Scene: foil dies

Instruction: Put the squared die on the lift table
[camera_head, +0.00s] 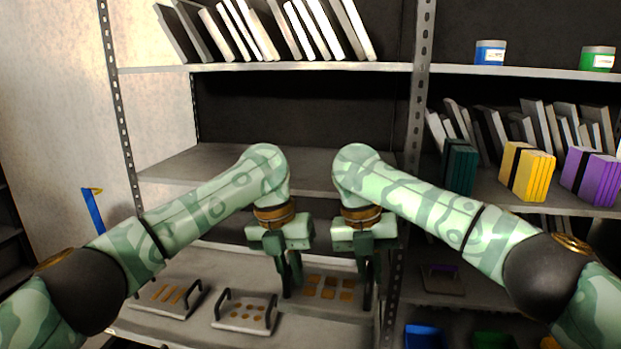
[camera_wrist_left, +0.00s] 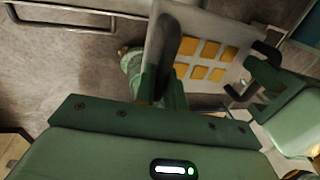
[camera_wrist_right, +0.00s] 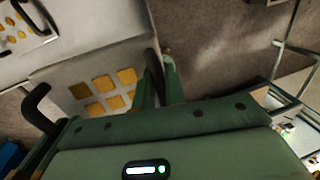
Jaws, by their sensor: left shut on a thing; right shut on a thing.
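The squared die (camera_head: 331,287) is a grey plate with gold squares and a dark handle at each side. In the head view it is at the low shelf, right of the other dies. My left gripper (camera_head: 291,283) is shut on its left handle and my right gripper (camera_head: 368,289) on its right handle. The die also shows in the left wrist view (camera_wrist_left: 207,60) and the right wrist view (camera_wrist_right: 109,86). I cannot tell whether it rests on the shelf or hangs just above it. I cannot make out the lift table.
A die with round spots (camera_head: 245,314) lies just left of the squared die, and a die with bars (camera_head: 167,295) lies further left. A shelf upright (camera_head: 418,90) stands to the right. A shelf board (camera_head: 180,168) lies above the low shelf.

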